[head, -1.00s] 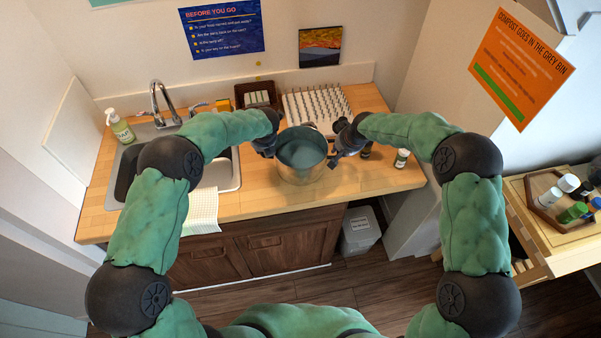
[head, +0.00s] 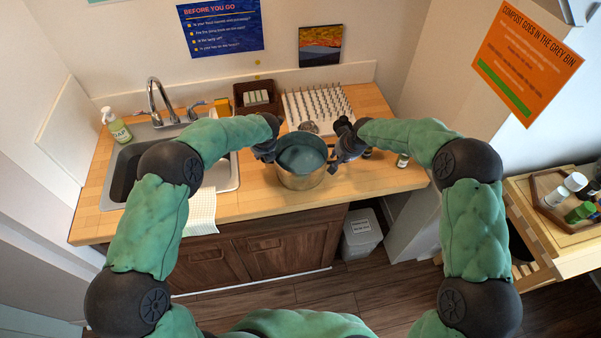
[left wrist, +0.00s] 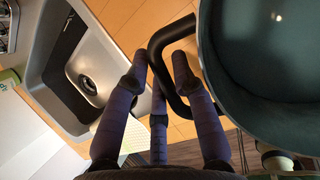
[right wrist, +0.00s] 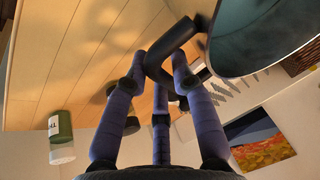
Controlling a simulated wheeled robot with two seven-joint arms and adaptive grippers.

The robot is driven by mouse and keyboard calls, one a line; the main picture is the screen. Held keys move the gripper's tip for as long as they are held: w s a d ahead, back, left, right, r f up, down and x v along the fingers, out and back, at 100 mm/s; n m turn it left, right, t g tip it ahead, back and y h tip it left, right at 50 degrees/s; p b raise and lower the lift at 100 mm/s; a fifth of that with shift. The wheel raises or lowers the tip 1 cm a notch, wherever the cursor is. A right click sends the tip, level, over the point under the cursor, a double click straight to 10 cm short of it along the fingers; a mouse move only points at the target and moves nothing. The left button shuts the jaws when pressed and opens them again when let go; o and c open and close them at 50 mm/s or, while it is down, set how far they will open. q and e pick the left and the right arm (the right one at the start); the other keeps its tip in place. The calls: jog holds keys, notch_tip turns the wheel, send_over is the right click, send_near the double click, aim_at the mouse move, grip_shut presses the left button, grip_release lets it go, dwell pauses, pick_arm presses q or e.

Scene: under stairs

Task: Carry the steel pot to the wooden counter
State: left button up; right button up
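The steel pot (head: 302,177) is upright at the front of the wooden counter (head: 262,205), its inside blue-green. I cannot tell whether its base touches the wood. It has a black handle on each side. My left gripper (head: 264,148) is at the pot's left side; in the left wrist view its fingers (left wrist: 160,65) close around one handle (left wrist: 172,32). My right gripper (head: 345,145) is at the right side; in the right wrist view its fingers (right wrist: 158,68) close around the other handle (right wrist: 178,38). The rear finger of each is partly hidden by its handle.
A sink (head: 222,177) with a faucet (head: 160,100) and soap bottle (head: 116,127) is at left. Behind the pot stand a white drying rack (head: 325,104) and brown basket (head: 257,97). A small jar (head: 403,160) is at right. A grey bin (head: 360,235) stands below.

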pick_arm(q)
jog(key=shift+o, duration=0.4)
jog(key=shift+r, duration=0.1)
pick_arm(e)
jog(key=shift+o, duration=0.4)
jog(key=shift+r, duration=0.1)
pick_arm(q)
jog(key=shift+s+d+r, duration=0.15)
jog(key=shift+s+r, duration=0.05)
jog(key=shift+r, duration=0.3)
jog(key=v, duration=0.7)
pick_arm(e)
jog(key=v, duration=1.2)
